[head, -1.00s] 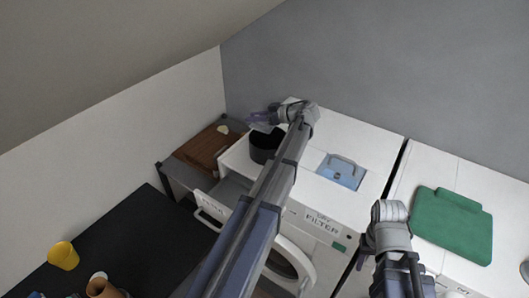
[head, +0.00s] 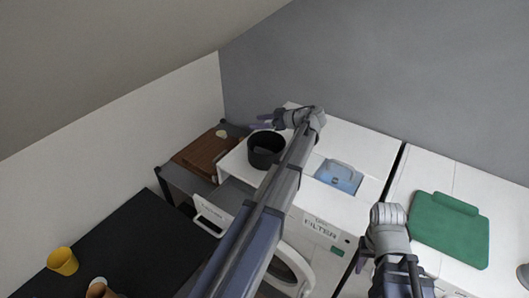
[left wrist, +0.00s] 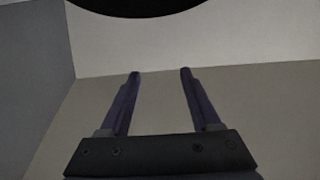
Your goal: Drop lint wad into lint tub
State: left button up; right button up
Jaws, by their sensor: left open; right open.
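The black round tub (head: 266,148) stands upright at the back left corner of the white machine's top. Its inside is dark, and I cannot see whether anything lies in it. My left gripper (head: 262,121) is just behind the tub, fingers pointing left. In the left wrist view, its fingers (left wrist: 160,75) are apart with nothing between them; a dark rounded edge (left wrist: 140,5) shows at the top. A small pale lump (head: 222,133) lies on the brown board left of the tub; I cannot tell whether it is the lint wad. My right arm is at lower right, its fingers not visible.
The white machine (head: 350,208) has a blue handled piece (head: 339,176) on top and an open round door (head: 291,265). A green folded item (head: 449,230) lies on the right-hand machine. A yellow cup (head: 63,261) stands on the dark surface at left.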

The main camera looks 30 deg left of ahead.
pick_arm(q)
jog(key=p+v, duration=0.1)
jog(key=v, duration=0.4)
jog(key=shift+s, duration=0.1)
dwell(0.6)
